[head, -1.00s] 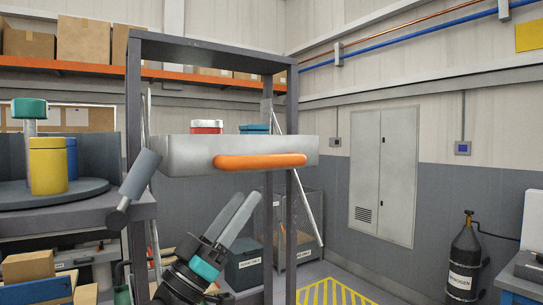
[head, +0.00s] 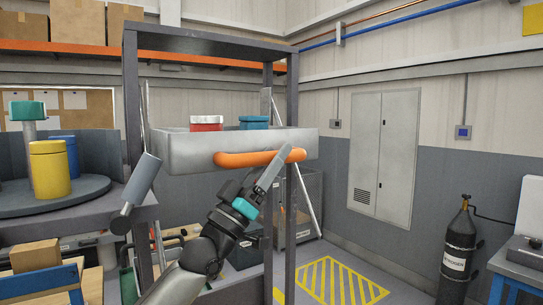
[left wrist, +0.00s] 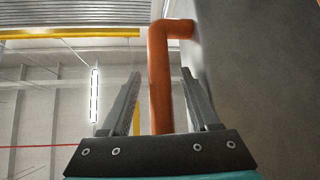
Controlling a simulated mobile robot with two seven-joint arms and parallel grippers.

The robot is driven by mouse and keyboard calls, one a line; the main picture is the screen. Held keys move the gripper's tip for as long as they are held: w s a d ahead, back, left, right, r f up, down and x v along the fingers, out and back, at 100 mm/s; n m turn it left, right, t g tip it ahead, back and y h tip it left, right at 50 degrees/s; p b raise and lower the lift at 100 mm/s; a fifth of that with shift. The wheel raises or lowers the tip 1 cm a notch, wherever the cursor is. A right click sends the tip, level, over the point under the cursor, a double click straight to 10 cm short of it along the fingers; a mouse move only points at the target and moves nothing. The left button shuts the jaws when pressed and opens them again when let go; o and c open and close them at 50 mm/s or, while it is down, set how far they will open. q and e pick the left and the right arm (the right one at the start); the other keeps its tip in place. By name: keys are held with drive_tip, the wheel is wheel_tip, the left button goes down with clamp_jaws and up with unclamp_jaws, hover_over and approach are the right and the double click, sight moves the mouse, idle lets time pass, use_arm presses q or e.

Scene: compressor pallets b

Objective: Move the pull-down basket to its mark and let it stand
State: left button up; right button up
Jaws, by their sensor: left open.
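The pull-down basket (head: 185,152) is a grey tray hung in a dark frame, with an orange bar handle (head: 235,159) along its front. It holds a red canister (head: 206,123) and a blue canister (head: 254,122). My left gripper (head: 280,160) is open at the right part of the handle. In the left wrist view the handle (left wrist: 159,85) stands between the two open fingers (left wrist: 163,100), and the basket's grey wall (left wrist: 250,70) is at the right. Whether a finger touches the handle I cannot tell. My right gripper is not in view. I cannot make out the mark.
A round turntable (head: 95,193) with yellow and blue canisters stands at the left. Yellow hatching (head: 335,282) marks the floor at right. A black gas cylinder (head: 458,245) stands farther right. A wire cage (head: 305,205) is behind the frame.

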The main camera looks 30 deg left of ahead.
use_arm(q)
clamp_jaws()
idle(0.5)
idle(0.9)
